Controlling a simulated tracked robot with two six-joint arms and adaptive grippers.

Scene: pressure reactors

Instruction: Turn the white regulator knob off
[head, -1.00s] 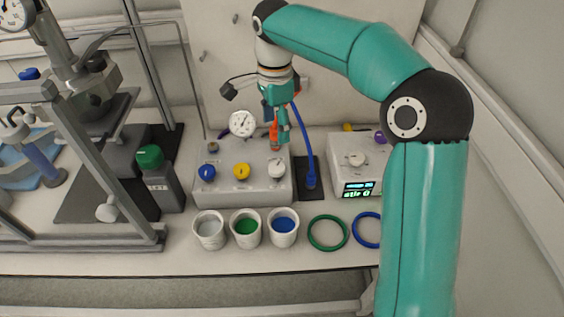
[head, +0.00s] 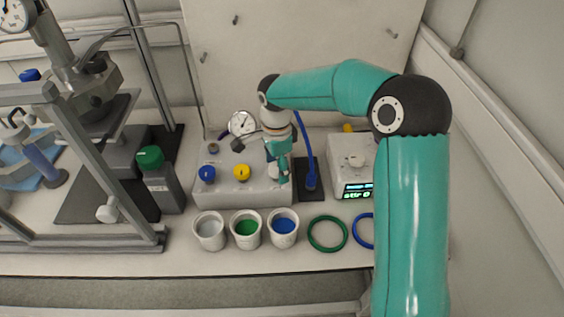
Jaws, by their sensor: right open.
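The grey regulator box (head: 222,192) stands on the bench with a blue knob (head: 207,174) at its left and a yellow knob (head: 242,172) in the middle. The white knob at the box's right is hidden behind my right gripper. My right gripper (head: 279,176) points down over that right part of the box, with its jaws open. I cannot tell whether its fingers touch the knob. My left gripper is out of view.
Three cups (head: 246,230) stand in front of the box. A green ring (head: 327,233) and a blue ring lie to their right. A hotplate (head: 347,160) stands at the right, a green-capped bottle (head: 158,180) at the left. A pressure gauge (head: 242,123) stands behind the box.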

